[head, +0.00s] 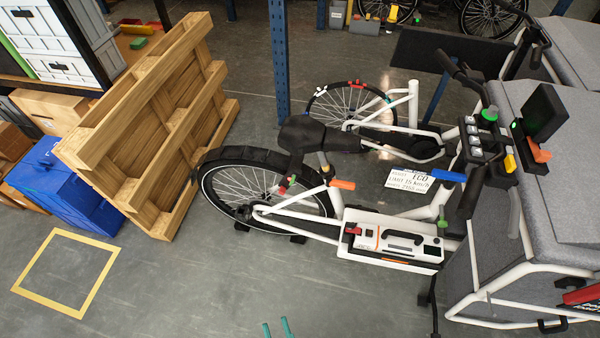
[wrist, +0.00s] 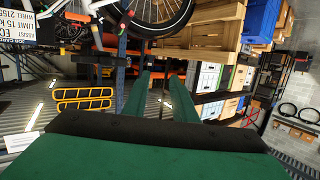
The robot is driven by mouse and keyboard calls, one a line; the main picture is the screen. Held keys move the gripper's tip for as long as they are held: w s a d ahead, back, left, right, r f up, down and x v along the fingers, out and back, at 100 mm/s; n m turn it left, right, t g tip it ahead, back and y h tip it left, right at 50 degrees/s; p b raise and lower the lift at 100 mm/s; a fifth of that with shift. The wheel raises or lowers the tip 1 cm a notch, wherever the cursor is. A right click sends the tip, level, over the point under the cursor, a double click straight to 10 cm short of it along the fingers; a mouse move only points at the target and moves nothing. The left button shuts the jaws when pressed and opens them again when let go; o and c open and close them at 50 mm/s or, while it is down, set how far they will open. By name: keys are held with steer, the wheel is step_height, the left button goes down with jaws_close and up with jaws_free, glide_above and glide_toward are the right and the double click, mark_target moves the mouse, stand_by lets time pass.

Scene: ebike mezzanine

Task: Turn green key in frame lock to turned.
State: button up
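The white-framed cargo bike stands in the middle of the head view, its rear wheel (head: 212,196) at left. A small green piece (head: 282,190) with a red part (head: 292,180) sits by the rear wheel below the saddle, at the frame lock; it looks like the green key, but is too small to tell its angle. My gripper (head: 277,329) shows at the bottom edge of the head view, well apart from the bike. In the wrist view its two teal fingers (wrist: 161,97) stand apart with nothing between them.
A wooden pallet (head: 150,125) leans behind the rear wheel, beside a blue box (head: 65,185). A blue post (head: 280,60) stands behind the bike. A battery case (head: 395,240) is on the bike's lower frame. The floor at front left is clear, with a yellow square (head: 65,272).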

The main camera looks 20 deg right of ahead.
steer(key=w+d+f+m+t+h, duration=0.2)
steer(key=w+f+m+h, duration=0.3)
steer(key=w, duration=0.7)
steer(key=m+g+h, duration=0.3)
steer(key=m+h, duration=0.2)
steer(key=m, duration=0.1)
glide_toward(292, 183)
steer(key=x, duration=0.9)
steer(key=shift+f, duration=0.1)
steer(key=shift+w+d, duration=0.1)
steer(key=shift+d, duration=0.1)
steer(key=shift+a, duration=0.1)
jaws_close()
